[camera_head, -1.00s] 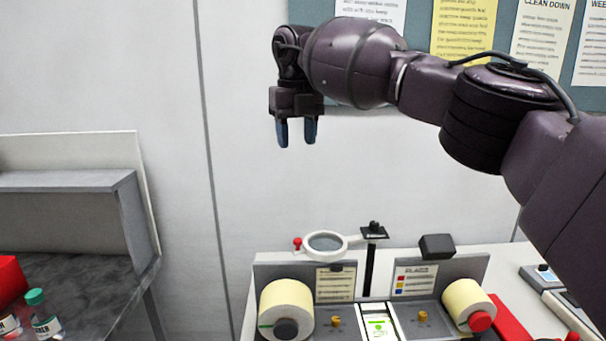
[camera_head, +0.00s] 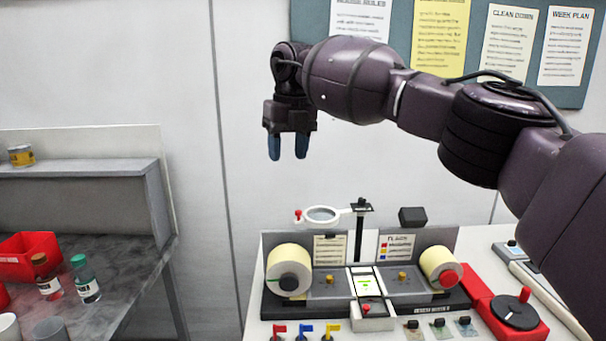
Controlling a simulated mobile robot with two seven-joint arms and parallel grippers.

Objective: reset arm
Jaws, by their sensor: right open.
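My right arm reaches in from the right and stretches across the upper part of the head view. My right gripper (camera_head: 287,148) hangs at its end with its two blue fingers pointing down. The fingers are apart, with nothing between them. It is high in front of the pale wall, well above the label rewinder (camera_head: 365,285) in the picture, and touches nothing. The rewinder has a cream roll (camera_head: 289,269) on the left and another cream roll (camera_head: 440,266) on the right. My left gripper is not in view.
A magnifier (camera_head: 322,215) stands behind the rewinder. Red, blue and yellow levers (camera_head: 305,330) are at its front left. A red unit with a dark disc (camera_head: 513,312) is at right. A grey bench (camera_head: 110,262) at left holds bottles (camera_head: 86,280) and a red bin (camera_head: 30,257).

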